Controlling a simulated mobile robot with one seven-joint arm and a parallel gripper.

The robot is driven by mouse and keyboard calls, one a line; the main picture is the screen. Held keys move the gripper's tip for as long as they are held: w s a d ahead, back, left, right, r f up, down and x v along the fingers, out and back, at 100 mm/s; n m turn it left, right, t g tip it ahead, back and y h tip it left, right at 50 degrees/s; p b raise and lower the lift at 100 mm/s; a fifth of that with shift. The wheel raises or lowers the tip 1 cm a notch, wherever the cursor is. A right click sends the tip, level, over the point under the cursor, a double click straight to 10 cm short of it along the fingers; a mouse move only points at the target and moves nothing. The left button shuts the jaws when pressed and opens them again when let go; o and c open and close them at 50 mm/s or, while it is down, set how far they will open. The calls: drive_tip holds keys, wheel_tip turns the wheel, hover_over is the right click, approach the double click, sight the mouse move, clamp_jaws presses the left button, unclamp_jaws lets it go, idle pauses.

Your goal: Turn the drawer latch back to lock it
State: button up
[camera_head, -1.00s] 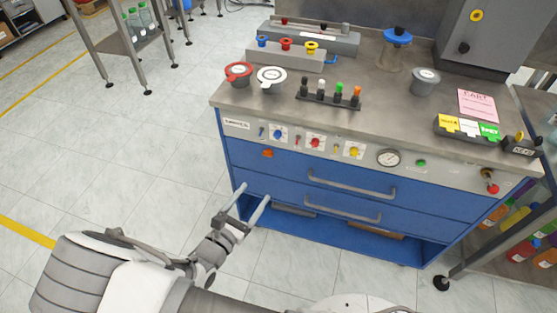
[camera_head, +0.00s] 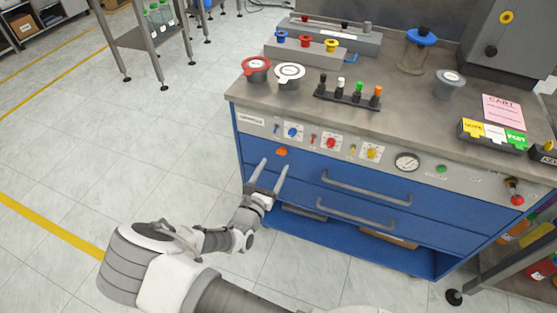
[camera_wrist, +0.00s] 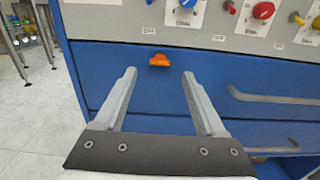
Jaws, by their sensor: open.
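The drawer latch (camera_head: 281,152) is a small orange knob on the blue front, left of the upper drawer's handle. In the wrist view the orange latch (camera_wrist: 159,60) lies ahead of and between the fingertips, apart from them, its longer side roughly level. My gripper (camera_head: 272,164) is open and empty, its two fingers pointing up toward the latch in the head view. It also shows in the wrist view (camera_wrist: 159,75). The upper drawer (camera_head: 310,172) looks closed.
Drawer handles (camera_head: 365,189) stick out right of my gripper, the upper one also in the wrist view (camera_wrist: 275,98). A panel of coloured knobs (camera_head: 331,142) runs above the latch. The counter (camera_head: 300,104) holds lidded cups and a peg rack. Open floor lies to the left.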

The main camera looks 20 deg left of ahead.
sight(286, 150)
drive_tip(key=w, duration=0.4)
drive_tip(key=shift+w+d+b, duration=0.15)
drive_tip(key=shift+w+b, duration=0.15)
drive_tip(key=shift+w, duration=0.05)
clamp_jaws()
